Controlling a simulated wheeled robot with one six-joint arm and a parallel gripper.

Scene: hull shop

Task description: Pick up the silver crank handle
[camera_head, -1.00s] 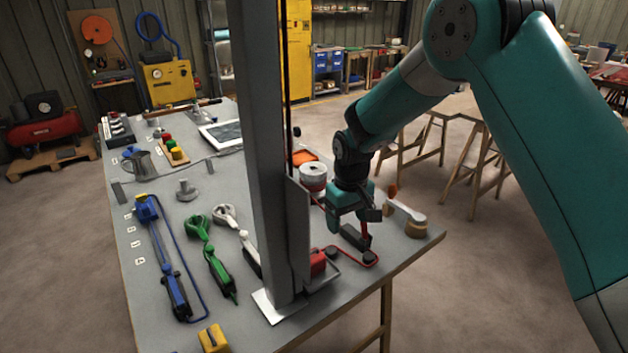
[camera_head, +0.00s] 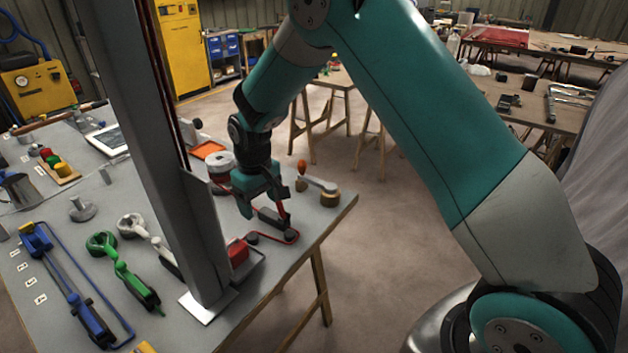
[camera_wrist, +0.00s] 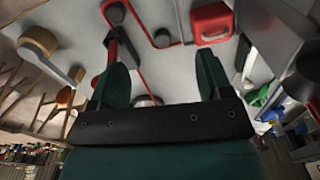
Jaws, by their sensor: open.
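The silver crank handle (camera_head: 135,228) lies on the grey workbench (camera_head: 240,325), with a round pale head and a straight arm. Its lower end goes behind the grey post, so its grip is partly hidden. My gripper (camera_head: 265,202) is to the right of the post, above the bench, near a black grip with red parts. The handle is left of the gripper, beyond the post. In the wrist view my gripper (camera_wrist: 162,82) shows two spread teal fingers with nothing clearly held between them.
The tall grey post (camera_head: 150,130) stands between my gripper and the handle. A green crank handle (camera_head: 122,268) and a blue tool (camera_head: 65,285) lie left of it. A red box (camera_head: 237,252) and a wooden-ended lever (camera_head: 318,183) are near my gripper.

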